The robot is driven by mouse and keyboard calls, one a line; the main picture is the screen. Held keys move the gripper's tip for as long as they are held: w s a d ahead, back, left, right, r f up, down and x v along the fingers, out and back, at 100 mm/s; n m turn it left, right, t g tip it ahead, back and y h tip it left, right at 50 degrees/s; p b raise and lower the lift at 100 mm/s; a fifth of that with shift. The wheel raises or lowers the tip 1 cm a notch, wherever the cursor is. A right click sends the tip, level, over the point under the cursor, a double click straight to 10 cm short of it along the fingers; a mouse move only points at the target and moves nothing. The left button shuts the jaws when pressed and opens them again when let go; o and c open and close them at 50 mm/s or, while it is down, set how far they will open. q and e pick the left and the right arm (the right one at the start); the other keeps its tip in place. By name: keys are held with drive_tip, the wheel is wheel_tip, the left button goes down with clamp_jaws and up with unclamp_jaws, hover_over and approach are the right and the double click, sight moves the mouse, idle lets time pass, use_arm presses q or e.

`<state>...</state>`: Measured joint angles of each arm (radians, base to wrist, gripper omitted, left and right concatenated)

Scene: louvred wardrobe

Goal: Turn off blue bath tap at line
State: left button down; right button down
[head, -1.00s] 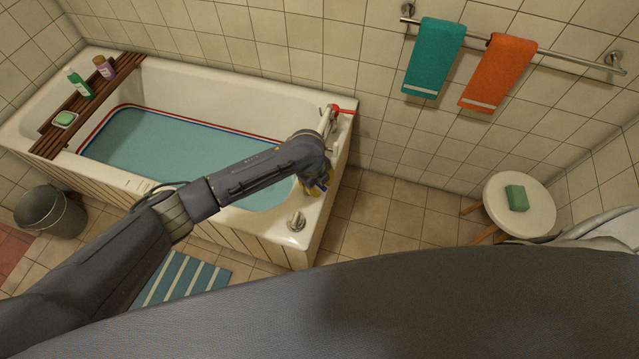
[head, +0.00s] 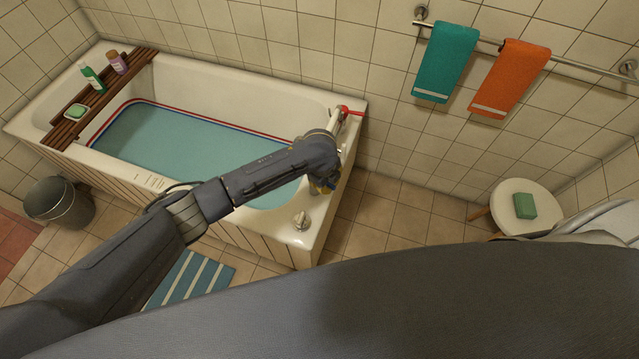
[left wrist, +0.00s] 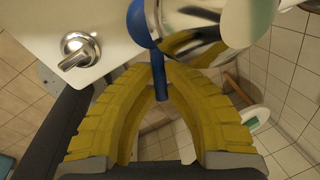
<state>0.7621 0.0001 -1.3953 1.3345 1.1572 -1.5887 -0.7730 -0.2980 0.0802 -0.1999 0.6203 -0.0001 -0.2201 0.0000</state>
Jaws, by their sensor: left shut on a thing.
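The bath (head: 240,88) holds blue-green water (head: 185,145), whose edge lies close to the blue and red lines on the inner wall. The tap's red lever (head: 350,111) shows at the bath's right end. In the left wrist view, the blue lever (left wrist: 161,82) sticks out from the shiny metal tap body (left wrist: 190,22). My left gripper (head: 322,187), with yellow fingers, is at this lever, and its fingertips (left wrist: 158,74) are closed on it. In the head view, my forearm and gripper hide most of the tap. My right gripper is not in view.
A round metal knob (head: 301,221) sits on the near bath rim, left of the gripper in the wrist view. A wooden rack (head: 68,128) with bottles and soap spans the far left. A stool (head: 510,192) stands right. The floor between is clear.

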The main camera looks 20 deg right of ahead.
use_arm(q)
drive_tip(key=shift+a, duration=0.1)
drive_tip(key=c, duration=1.4)
unclamp_jaws()
wheel_tip(320, 180, up, 12)
drive_tip(key=s+a, duration=0.1)
drive_tip(key=shift+s+a+f, duration=0.15)
drive_tip(key=shift+a, duration=0.25)
